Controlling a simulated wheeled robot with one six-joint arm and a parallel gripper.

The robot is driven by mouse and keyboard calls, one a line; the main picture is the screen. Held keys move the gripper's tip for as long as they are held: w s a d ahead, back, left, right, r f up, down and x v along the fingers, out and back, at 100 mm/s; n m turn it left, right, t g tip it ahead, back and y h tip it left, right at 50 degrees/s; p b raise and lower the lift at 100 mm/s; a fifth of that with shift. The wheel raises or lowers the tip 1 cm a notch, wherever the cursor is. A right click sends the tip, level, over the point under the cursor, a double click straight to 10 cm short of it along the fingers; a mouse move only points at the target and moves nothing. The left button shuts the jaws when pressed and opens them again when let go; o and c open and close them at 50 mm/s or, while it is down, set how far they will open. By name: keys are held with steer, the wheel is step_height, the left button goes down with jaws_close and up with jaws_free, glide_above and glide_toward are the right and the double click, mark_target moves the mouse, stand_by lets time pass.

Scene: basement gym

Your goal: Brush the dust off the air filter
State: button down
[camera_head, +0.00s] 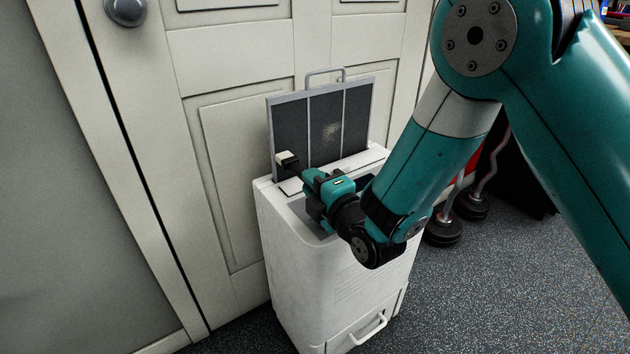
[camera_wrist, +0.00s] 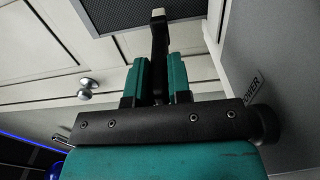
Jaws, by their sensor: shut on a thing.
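The air filter (camera_head: 291,128) stands upright in the top of a white appliance, a dark mesh in a grey frame with a wire handle. A pale dust patch (camera_head: 332,130) shows on its middle panel; the outer panels look dark and clean. My gripper (camera_head: 309,177) is in front of the filter's lower left and is shut on a brush (camera_head: 288,159) with a dark handle and a pale tip. The brush tip is near the left panel; I cannot tell whether it touches. In the wrist view, the brush (camera_wrist: 159,45) points up between the jaws, with the filter mesh (camera_wrist: 120,14) behind.
The white appliance (camera_head: 285,245) has a front drawer handle (camera_head: 369,329) and stands against a panelled door (camera_head: 228,150) with a round knob (camera_head: 126,10). My arm hides part of the appliance top.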

steer(key=shift+w+a+p, duration=0.35)
steer(key=shift+w+p, duration=0.2)
steer(key=shift+p, duration=0.45)
steer(key=shift+w+f+b, duration=0.15)
steer(key=shift+b, duration=0.75)
steer(key=b, duration=0.3)
steer(key=shift+w+d, duration=0.2)
steer(key=shift+w, duration=0.1)
